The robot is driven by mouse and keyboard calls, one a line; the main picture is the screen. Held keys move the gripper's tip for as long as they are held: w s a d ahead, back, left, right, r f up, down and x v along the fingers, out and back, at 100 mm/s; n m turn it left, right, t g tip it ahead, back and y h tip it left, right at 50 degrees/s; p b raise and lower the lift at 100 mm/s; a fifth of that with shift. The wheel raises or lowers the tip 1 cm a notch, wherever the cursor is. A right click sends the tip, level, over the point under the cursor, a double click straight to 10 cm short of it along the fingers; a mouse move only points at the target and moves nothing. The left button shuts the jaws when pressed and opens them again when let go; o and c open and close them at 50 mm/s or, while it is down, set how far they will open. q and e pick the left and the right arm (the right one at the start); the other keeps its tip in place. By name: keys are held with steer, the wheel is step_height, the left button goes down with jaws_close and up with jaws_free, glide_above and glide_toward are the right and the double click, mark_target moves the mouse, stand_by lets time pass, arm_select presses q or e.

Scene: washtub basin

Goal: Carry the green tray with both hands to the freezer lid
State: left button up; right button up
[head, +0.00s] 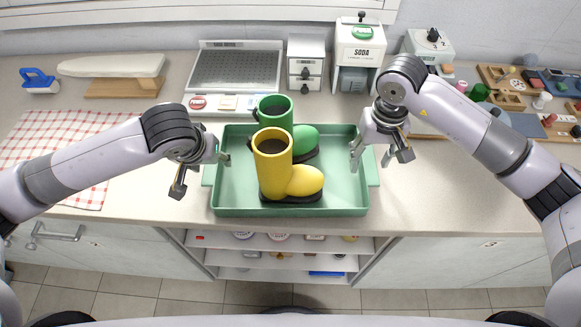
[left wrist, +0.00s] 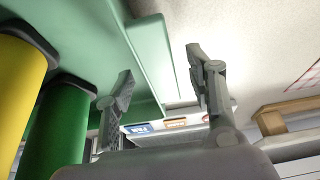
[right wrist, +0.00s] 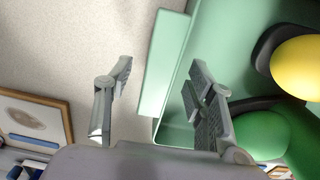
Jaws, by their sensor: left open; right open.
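The green tray (head: 232,190) lies on the counter and holds a yellow boot (head: 272,170) and a green boot (head: 303,141), both upright. My left gripper (head: 203,172) is open at the tray's left side; in the left wrist view its fingers (left wrist: 160,85) stand on either side of the tray's side wall and handle ledge (left wrist: 152,60). My right gripper (head: 372,158) is open at the tray's right side; in the right wrist view its fingers (right wrist: 158,85) stand on either side of the handle ledge (right wrist: 163,62). Neither gripper visibly grips the tray. I see no freezer lid that I can identify.
A checkered cloth (head: 65,140) and an ironing board (head: 112,66) lie left. Small items crowd the right. Open shelves (head: 282,256) sit below the counter.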

arm_select(q)
steer(key=shift+w+f, duration=0.25)
steer(key=shift+f, duration=0.45)
arm_select(e)
steer(key=shift+f, duration=0.75)
arm_select(q)
jaws_close()
arm_select(e)
jaws_close()
arm_select(q)
steer(key=shift+r, duration=0.1)
arm_select(e)
steer(key=shift+r, duration=0.1)
